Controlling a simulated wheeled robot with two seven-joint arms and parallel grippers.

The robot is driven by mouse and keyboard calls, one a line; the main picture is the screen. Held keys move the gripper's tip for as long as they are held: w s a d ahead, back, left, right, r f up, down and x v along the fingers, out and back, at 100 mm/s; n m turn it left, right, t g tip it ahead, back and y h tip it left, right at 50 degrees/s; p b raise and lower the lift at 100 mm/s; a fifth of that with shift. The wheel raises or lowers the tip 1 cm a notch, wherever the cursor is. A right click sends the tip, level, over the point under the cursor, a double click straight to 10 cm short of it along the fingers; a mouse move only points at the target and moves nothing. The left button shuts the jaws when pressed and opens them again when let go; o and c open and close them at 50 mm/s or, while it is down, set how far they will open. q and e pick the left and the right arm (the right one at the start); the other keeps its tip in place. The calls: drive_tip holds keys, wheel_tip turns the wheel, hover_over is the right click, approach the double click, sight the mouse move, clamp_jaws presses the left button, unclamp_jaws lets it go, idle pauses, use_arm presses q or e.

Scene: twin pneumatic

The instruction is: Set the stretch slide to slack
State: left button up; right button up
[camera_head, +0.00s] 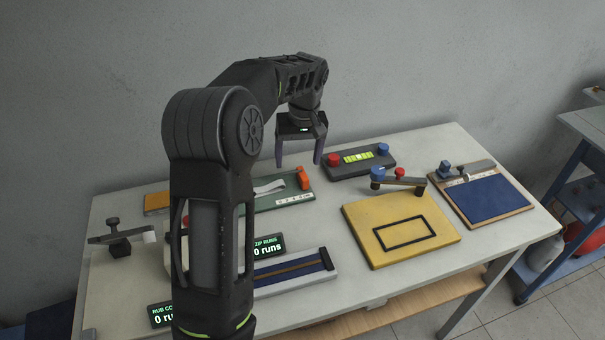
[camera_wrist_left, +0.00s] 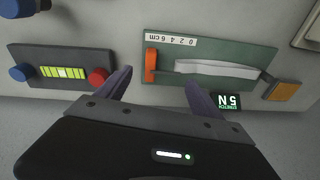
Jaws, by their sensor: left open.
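The stretch slide is an orange block (camera_head: 304,178) at the right end of a green board (camera_head: 246,207), beside a printed cm scale (camera_head: 293,197). In the left wrist view the orange block (camera_wrist_left: 151,65) shows near the board's left end. A small display (camera_wrist_left: 228,102) reads stretch 5 N. My left gripper (camera_head: 298,160) is open and empty, pointing down above and behind the slide. Its fingers (camera_wrist_left: 158,80) show on either side of the slide, apart from it. My right gripper is out of view.
A dark panel (camera_head: 347,170) with red and blue knobs stands right of the green board. A yellow board (camera_head: 420,247) with a lever and a blue pad (camera_head: 490,198) lie further right. My left arm hides part of the table's left side.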

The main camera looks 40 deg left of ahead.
sight(302, 173)
use_arm(q)
drive_tip(key=n, duration=0.7)
drive_tip(key=w+n, duration=0.1)
drive_tip(key=n, duration=0.3)
drive_tip(key=shift+a+r+n+h, duration=0.1)
drive_tip(key=shift+n+h, duration=0.2)
drive_tip(key=shift+h, duration=0.1)
drive_tip(key=n, duration=0.5)
drive_tip(key=shift+w+r, duration=0.15)
drive_tip(key=shift+w, duration=0.05)
drive_tip(key=n, duration=0.3)
drive_tip(key=shift+w+r+h, duration=0.1)
drive_tip(key=shift+w+h, duration=0.05)
drive_tip(key=shift+h, duration=0.15)
wheel_tip(302, 173, down, 8)
drive_tip(key=shift+r+p, duration=0.1)
drive_tip(key=shift+p, duration=0.45)
clamp_jaws()
